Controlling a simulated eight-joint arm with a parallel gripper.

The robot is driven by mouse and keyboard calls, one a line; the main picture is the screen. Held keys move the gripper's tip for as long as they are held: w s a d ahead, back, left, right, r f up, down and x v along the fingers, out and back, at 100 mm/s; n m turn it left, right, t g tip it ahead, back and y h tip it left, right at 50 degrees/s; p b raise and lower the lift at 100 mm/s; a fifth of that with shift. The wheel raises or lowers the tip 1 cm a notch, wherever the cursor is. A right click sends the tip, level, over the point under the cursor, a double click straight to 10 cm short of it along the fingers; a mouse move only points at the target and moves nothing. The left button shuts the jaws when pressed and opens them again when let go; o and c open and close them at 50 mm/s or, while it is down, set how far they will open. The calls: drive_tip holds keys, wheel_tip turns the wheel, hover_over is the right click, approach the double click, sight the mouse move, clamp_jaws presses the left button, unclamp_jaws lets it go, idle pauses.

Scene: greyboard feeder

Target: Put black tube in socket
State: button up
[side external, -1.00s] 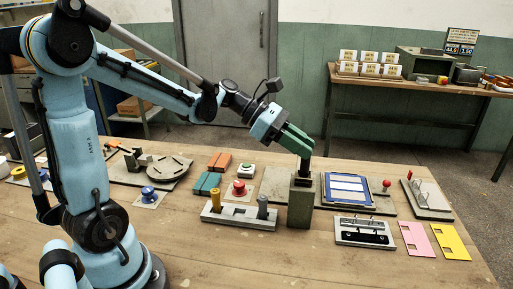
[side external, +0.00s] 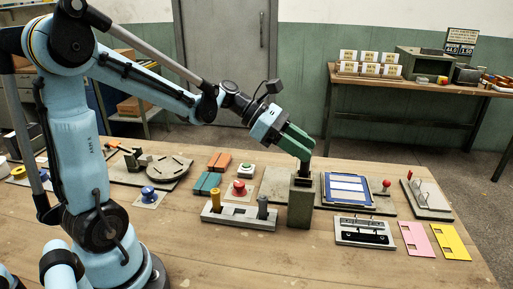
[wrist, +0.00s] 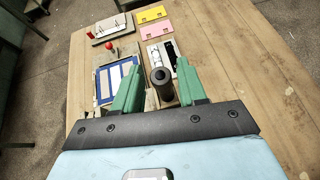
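The black tube (wrist: 162,78) stands upright between my gripper's two green fingers in the wrist view. In the side view the dark tube (side external: 304,168) shows below the fingertips, with its lower end in the top of a grey-green block (side external: 300,208), which appears to be the socket. My gripper (wrist: 160,72) is open, with a finger on each side of the tube and a gap visible on both sides. In the side view my gripper (side external: 304,150) is just above the block. How deep the tube sits is hidden.
A grey rack (side external: 238,219) with a yellow peg and a dark grey peg stands left of the block. A blue-framed panel (side external: 347,190) and a slotted plate (side external: 363,233) lie to the right. Pink (side external: 416,239) and yellow (side external: 450,241) cards lie further right.

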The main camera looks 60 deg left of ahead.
drive_tip(key=shift+o, duration=1)
drive_tip(key=v, duration=1.2)
drive_tip(key=shift+f, duration=0.1)
